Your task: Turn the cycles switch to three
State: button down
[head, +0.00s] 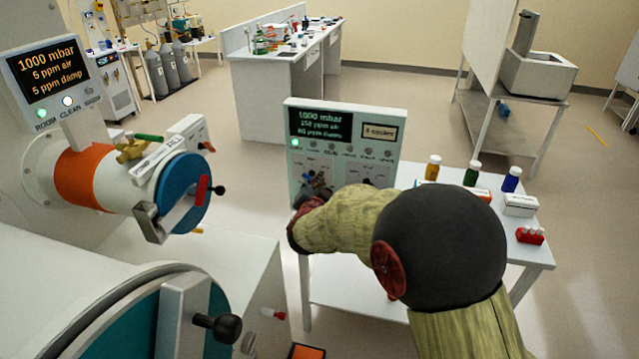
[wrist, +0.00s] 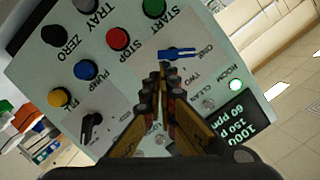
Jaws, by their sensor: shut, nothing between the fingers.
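The control box (head: 296,170) stands on the white table, its face toward me. In the wrist view the blue switch (wrist: 180,52) sits on its panel (wrist: 140,55), beside printed words that include ONE and TWO. Its narrow end appears to point toward ONE; THREE is not readable. My gripper (wrist: 161,78) is shut and empty, its fingertips just below the blue switch in that view. I cannot tell whether they touch the panel. In the head view my gripper (head: 318,184) is in front of the panel's lower left and hides part of it.
The panel also has a black knob (wrist: 90,122) and red (wrist: 118,38), green (wrist: 153,62), blue (wrist: 85,70) and yellow (wrist: 58,97) buttons. Bottles (head: 471,174) and small boxes stand on the table to the right. A blue-ended cylinder (head: 183,185) is at left.

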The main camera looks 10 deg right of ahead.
jog(key=shift+f+m+b, duration=0.4)
jog(key=shift+f+b, duration=0.1)
jog(key=shift+b, duration=0.25)
jog(key=shift+f+b, duration=0.75)
jog(key=shift+f, duration=0.05)
jog(key=shift+w, duration=0.1)
dwell(0.3)
